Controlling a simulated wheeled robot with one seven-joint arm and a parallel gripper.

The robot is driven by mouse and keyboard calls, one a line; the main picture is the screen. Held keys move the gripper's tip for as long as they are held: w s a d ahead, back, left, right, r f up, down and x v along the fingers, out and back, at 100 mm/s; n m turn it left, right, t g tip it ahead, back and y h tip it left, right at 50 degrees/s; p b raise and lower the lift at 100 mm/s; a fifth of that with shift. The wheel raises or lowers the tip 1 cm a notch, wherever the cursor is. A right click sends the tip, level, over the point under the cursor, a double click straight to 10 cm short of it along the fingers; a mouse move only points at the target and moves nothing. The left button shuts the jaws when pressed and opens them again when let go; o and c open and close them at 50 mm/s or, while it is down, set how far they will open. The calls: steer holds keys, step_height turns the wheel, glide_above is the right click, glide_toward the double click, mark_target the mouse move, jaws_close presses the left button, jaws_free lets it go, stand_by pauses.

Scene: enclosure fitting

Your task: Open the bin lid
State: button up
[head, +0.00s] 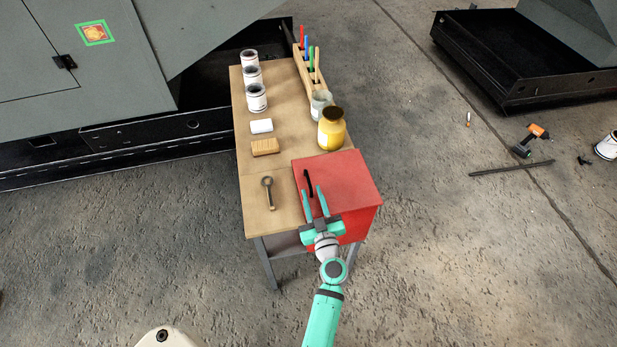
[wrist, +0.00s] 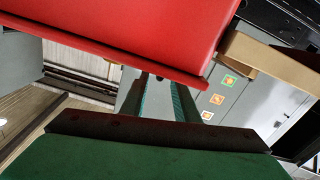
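The red bin (head: 345,178) sits at the near right corner of the wooden workbench, and its flat top lid looks closed. I cannot tell whether a finger touches the handle or lid. In the wrist view, a red panel of the bin (wrist: 140,30) fills the top, and the finger ends (wrist: 160,85) reach its lower edge. The handle is not clear there.
On the workbench (head: 285,115) are a wrench (head: 268,192), a wooden block (head: 265,147), a white block (head: 262,126), several cans on the left, a yellow jar (head: 331,130) behind the bin and a tool rack (head: 309,70).

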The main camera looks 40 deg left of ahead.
mark_target(308, 178)
steer(key=x, duration=0.7)
steer(key=shift+a, duration=0.1)
jaws_close()
steer(key=shift+w, duration=0.1)
